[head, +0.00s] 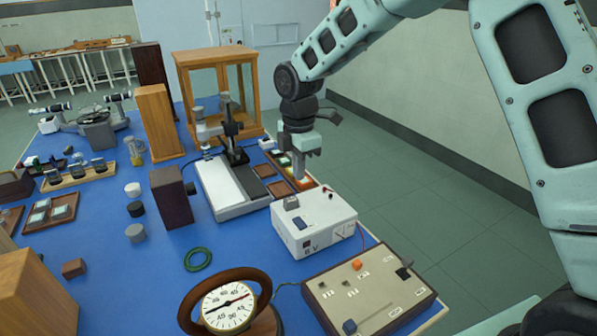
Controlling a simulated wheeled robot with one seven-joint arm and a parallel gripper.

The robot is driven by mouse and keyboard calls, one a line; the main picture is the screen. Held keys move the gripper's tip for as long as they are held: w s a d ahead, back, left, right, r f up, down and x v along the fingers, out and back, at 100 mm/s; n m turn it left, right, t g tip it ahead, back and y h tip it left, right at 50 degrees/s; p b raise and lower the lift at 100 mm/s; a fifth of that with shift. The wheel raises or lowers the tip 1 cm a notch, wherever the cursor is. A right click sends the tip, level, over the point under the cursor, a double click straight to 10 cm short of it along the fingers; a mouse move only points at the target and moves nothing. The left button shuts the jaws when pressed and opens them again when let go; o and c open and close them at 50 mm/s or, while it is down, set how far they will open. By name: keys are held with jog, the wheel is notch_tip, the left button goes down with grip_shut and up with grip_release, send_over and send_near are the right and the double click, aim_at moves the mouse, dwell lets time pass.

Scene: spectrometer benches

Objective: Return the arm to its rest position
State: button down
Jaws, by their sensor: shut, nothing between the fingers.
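My gripper (301,168) hangs from my pale green arm, pointing down near the right edge of the blue bench (210,270). It is shut, with nothing seen between its fingers. It appears in front of a small tray of coloured pieces (283,160), behind the white power supply box (315,228). The picture does not show clearly how high above the tray the fingertips are. The arm comes in from the upper right and bends down to the bench.
A round dial meter (228,305) and a beige switch panel (370,290) stand at the front. A grey instrument (232,180), a wooden frame case (215,60) and upright wooden blocks (159,122) stand further back. The floor (440,200) right of the bench is clear.

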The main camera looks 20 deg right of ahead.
jog(key=s+a+r+m, duration=0.2)
jog(key=s+a+m, duration=0.1)
jog(key=s, duration=0.5)
jog(key=s+a+r+m, duration=0.2)
jog(key=s+a+r, duration=0.15)
jog(key=s, duration=0.45)
jog(key=s+d+m, duration=0.2)
jog(key=s+m, duration=0.5)
jog(key=s, duration=1.1)
jog(key=shift+f+y, duration=0.3)
jog(key=shift+f, duration=0.05)
